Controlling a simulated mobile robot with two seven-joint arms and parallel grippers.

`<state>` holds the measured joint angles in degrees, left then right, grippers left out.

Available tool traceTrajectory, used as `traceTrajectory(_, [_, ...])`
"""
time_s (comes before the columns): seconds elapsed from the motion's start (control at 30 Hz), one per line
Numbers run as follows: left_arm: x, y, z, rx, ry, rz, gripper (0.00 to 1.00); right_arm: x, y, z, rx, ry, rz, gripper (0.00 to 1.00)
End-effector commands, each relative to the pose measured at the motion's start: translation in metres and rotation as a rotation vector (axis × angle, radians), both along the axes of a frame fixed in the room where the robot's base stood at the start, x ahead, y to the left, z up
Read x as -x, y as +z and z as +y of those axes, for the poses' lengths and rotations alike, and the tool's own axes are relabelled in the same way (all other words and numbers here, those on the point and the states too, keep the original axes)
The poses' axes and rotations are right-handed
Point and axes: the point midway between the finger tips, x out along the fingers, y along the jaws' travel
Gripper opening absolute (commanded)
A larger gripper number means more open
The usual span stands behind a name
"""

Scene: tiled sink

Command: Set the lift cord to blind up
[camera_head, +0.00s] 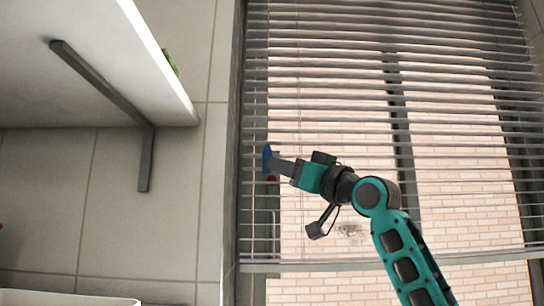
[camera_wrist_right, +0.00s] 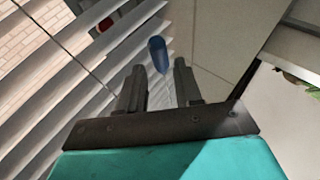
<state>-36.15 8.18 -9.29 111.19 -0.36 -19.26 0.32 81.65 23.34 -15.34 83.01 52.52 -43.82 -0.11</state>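The window blind (camera_head: 430,120) has grey horizontal slats and hangs down over the window, with its bottom rail (camera_head: 400,261) low in the head view. A blue cord pull (camera_head: 267,157) hangs in front of its left side, and a red one (camera_head: 271,178) shows just below and behind. My right gripper (camera_head: 274,163) reaches the blue pull from the right. In the right wrist view the gripper (camera_wrist_right: 160,78) is open, with the blue pull (camera_wrist_right: 157,54) between its fingertips or just beyond them; contact is unclear. The red pull (camera_wrist_right: 105,24) is outside the fingers. My left gripper is not in view.
A white shelf (camera_head: 100,60) with a dark bracket (camera_head: 146,160) juts from the tiled wall (camera_head: 60,215) left of the window. A small green item (camera_head: 171,62) is at its edge. A white rim (camera_head: 70,299) shows at the bottom left.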

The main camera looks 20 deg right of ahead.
Motion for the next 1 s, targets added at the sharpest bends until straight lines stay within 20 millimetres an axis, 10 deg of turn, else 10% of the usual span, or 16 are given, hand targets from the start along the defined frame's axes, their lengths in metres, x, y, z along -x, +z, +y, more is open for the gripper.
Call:
traceTrajectory(0.67, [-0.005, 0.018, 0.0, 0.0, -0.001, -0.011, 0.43, -0.036, 0.017, 0.02, 0.001, 0.0, 0.0, 0.35])
traceTrajectory(1.0, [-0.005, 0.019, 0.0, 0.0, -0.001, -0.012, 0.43, -0.036, 0.016, 0.02, 0.0, 0.0, 0.0, 0.04])
